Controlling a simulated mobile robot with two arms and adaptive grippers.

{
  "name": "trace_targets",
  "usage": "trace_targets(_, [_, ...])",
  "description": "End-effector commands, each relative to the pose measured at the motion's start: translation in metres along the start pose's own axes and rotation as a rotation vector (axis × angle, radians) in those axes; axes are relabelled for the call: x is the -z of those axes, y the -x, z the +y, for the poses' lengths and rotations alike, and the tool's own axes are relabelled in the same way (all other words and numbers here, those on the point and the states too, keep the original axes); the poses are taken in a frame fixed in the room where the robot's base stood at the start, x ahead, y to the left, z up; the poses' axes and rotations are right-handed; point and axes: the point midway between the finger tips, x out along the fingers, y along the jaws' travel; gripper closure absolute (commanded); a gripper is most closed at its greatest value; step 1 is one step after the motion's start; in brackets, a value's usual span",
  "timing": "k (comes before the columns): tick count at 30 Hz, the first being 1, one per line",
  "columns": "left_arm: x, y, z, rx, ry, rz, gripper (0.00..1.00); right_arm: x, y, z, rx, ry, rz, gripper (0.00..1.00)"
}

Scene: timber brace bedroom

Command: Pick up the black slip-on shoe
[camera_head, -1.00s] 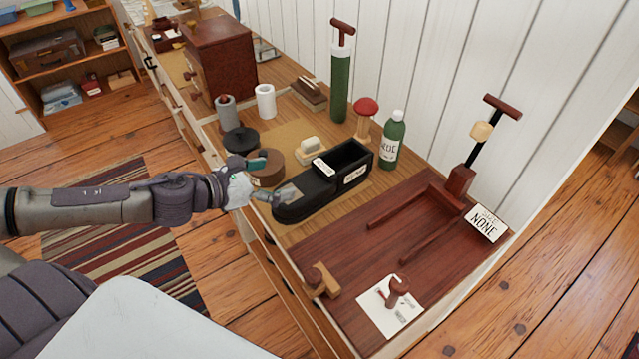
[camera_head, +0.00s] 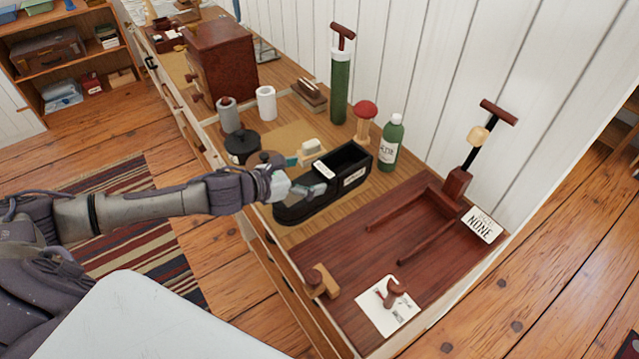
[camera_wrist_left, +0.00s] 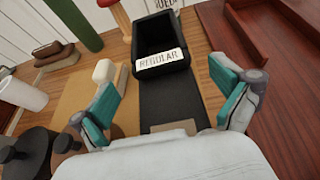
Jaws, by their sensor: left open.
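The black slip-on shoe (camera_head: 345,182) lies on the wooden counter, a long black form with a box-like open end towards the wall and a white label on top. In the left wrist view the shoe (camera_wrist_left: 166,101) runs straight ahead, its label reading "REGULAR". My left gripper (camera_head: 307,177) is over the near end of the shoe and hides part of it. In the left wrist view my left gripper (camera_wrist_left: 172,105) is open, its teal-padded fingers spread on either side of the shoe, with nothing between them gripped. My right gripper is not in view.
A green bottle (camera_head: 391,143), a red-topped wooden stand (camera_head: 364,121) and a tall green cylinder (camera_head: 340,85) stand behind the shoe. Dark round tins (camera_head: 241,146) are left of it. A dark red tray with rails (camera_head: 375,243) lies to the right.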

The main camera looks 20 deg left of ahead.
Motion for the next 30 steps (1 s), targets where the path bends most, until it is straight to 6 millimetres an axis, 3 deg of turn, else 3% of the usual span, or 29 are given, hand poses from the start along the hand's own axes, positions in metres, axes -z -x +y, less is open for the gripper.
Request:
trace_targets(9, [0.002, -0.043, 0.001, 0.001, 0.005, -0.002, 0.00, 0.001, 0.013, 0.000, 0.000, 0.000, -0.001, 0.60])
trace_targets(19, [0.004, -0.050, 0.002, 0.001, 0.002, -0.001, 0.00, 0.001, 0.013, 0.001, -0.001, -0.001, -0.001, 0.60])
trace_targets(30, [0.004, -0.050, 0.002, 0.000, 0.002, -0.001, 0.62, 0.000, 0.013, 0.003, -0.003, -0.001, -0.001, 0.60])
